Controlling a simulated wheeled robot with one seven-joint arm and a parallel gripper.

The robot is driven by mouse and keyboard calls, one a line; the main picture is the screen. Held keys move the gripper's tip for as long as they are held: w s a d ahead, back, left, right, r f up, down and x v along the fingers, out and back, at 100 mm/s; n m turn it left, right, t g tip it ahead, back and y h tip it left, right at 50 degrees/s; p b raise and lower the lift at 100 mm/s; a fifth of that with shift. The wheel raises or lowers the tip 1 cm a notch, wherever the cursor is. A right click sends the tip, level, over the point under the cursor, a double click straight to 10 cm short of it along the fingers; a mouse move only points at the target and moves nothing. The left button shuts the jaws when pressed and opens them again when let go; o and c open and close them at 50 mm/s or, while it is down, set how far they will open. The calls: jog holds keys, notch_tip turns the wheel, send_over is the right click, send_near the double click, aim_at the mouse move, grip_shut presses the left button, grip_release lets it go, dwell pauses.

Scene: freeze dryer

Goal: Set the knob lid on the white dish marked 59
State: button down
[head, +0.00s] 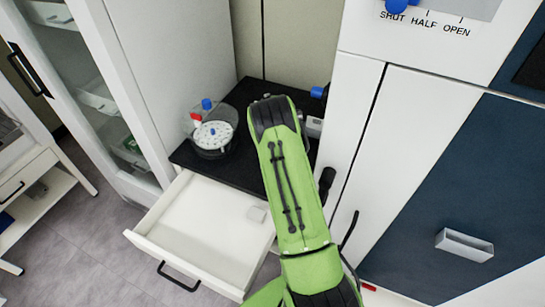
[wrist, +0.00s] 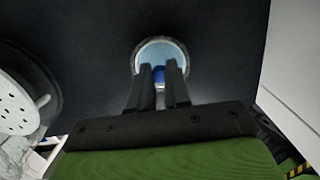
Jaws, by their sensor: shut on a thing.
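In the wrist view my gripper (wrist: 163,70) is shut on the blue knob (wrist: 158,74) of the lid. The lid (wrist: 160,50) shows as a pale blue disc with a lighter rim, beyond the fingertips and over the black top. I cannot tell whether it rests on a dish or hangs above one. No mark 59 is readable in either view. In the head view my green arm hides the gripper, the lid and whatever is under them.
A clear round vessel (head: 211,153) with a white perforated disc stands left on the black top (head: 250,92). White cabinet walls stand on both sides. A blue-ended fitting (head: 317,92) is close right of my arm.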

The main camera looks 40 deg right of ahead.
jog(key=c, duration=0.5)
grip_release()
jog(key=shift+r, duration=0.15)
jog(key=shift+r+p, duration=1.65)
jog(key=shift+r, duration=1.3)
